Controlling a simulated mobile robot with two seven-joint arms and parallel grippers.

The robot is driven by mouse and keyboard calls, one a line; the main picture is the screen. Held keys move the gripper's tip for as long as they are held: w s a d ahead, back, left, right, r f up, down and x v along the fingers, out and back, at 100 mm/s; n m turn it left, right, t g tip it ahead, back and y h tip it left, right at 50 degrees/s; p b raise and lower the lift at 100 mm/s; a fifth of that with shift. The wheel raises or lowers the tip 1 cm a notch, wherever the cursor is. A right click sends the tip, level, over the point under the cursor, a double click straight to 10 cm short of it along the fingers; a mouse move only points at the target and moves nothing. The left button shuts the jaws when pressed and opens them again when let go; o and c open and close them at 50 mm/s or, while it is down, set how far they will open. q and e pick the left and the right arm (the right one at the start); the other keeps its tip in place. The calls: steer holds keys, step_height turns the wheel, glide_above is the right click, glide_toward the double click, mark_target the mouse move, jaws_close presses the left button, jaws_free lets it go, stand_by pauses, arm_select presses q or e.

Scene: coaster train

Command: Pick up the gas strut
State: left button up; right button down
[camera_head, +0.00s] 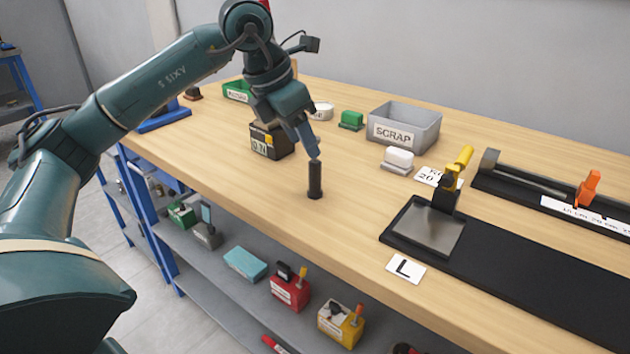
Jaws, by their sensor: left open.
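A black cylinder (315,181), which looks like the gas strut, stands upright on the wooden workbench near its front edge. My left gripper (312,152) points down right above it, with its blue-grey fingers close to the cylinder's top. The jaws are open. A small blue-grey tip shows between fingers and cylinder; I cannot tell whether it belongs to the strut or a finger, or whether they touch. My right gripper is not in view.
A black-and-yellow box (268,141) stands left of the gripper. A grey SCRAP bin (404,128) is behind. A black fixture (500,265) with a metal plate and yellow-handled clamp (459,165) lies right. An L card (405,268) lies in front. The bench around the cylinder is clear.

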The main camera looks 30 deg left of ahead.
mark_target(312, 162)
arm_select(q)
steer(key=x, duration=0.5)
steer(key=shift+d, duration=0.15)
steer(key=shift+r, duration=0.1)
steer(key=shift+c, duration=0.4)
jaws_close()
